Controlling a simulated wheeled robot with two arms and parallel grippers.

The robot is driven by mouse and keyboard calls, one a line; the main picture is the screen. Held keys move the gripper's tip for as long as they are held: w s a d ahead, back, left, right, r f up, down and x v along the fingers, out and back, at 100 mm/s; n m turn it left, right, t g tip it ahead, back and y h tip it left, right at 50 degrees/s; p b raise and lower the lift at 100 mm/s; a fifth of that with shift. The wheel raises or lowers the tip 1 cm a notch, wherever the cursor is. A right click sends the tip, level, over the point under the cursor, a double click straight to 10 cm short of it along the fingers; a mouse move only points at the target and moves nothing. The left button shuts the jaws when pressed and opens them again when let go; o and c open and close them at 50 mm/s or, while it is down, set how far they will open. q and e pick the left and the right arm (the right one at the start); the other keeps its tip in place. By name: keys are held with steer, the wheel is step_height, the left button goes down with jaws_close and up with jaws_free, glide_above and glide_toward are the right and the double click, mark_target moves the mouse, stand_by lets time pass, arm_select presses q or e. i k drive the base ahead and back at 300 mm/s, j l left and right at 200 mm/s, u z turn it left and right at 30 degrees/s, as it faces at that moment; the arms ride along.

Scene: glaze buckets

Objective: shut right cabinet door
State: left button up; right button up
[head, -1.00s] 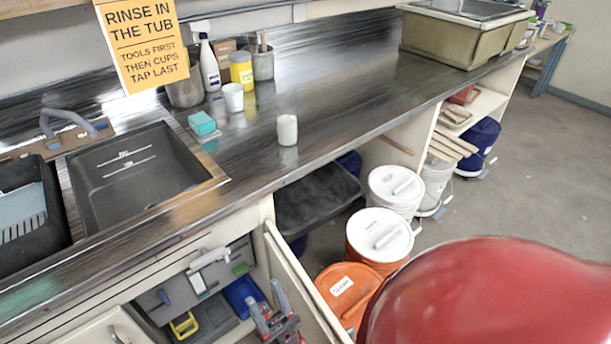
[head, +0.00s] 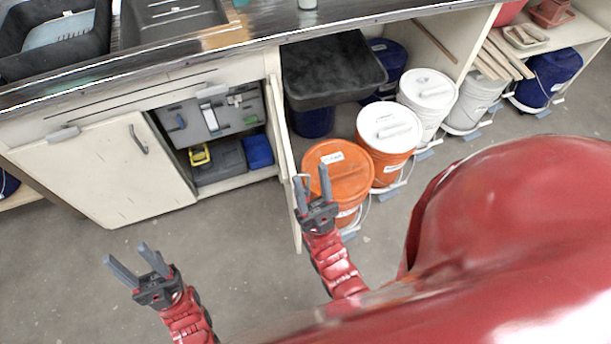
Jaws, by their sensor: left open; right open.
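The right cabinet door (head: 286,165) stands open under the counter. I see it nearly edge-on, swung out from the right side of the cabinet opening into the room. My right gripper (head: 310,175) is open and empty, close to the door's right-hand, outer side near its free end. I cannot tell whether it touches the door. A small handle-like piece by its fingers is partly hidden. My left gripper (head: 125,254) is open and empty over the floor, in front of the pale left cabinet door (head: 110,170), which looks shut and has a metal handle (head: 138,140).
Inside the cabinet are grey bins, a yellow item (head: 199,155) and a blue box (head: 258,151). An orange bucket (head: 338,170) stands right of the open door, close to my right gripper. More lidded buckets and a black tray (head: 330,68) are beyond. The floor ahead is clear.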

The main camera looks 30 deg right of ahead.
mark_target(284, 153)
steer(key=l+u, duration=0.15)
steer(key=l, duration=0.75)
steer(key=k+l+u, duration=0.2)
steer(key=l, duration=0.65)
steer(key=k, duration=0.25)
